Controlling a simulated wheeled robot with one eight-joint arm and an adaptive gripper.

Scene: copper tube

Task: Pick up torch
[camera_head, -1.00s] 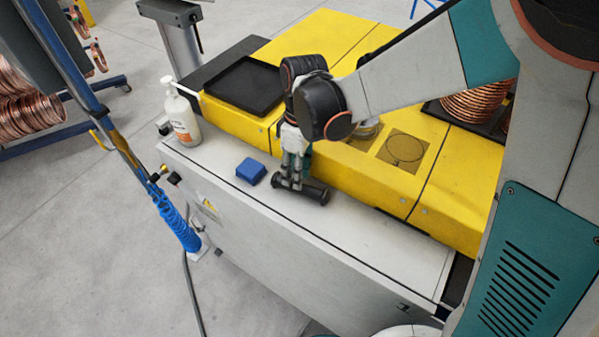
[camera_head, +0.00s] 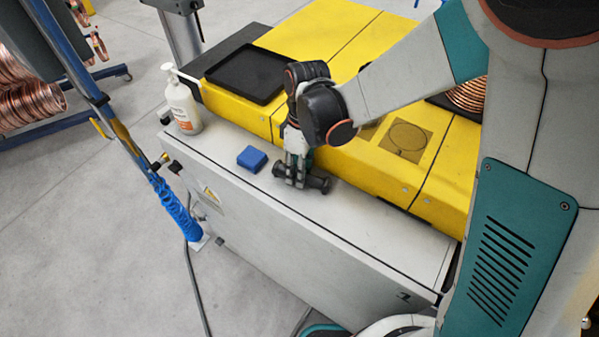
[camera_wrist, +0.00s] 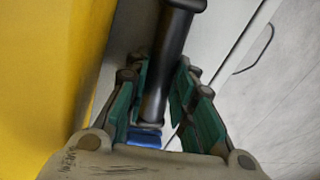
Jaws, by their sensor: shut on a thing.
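Whether the torch touches the cabinet top cannot be told. The fingers hide part of the torch in the head view.
A blue block (camera_head: 252,159) lies left of the torch, with a white pump bottle (camera_head: 183,105) farther left. A yellow raised housing (camera_head: 372,165) stands close behind, bearing a black tray (camera_head: 246,73). The white top (camera_head: 385,229) is clear to the right.

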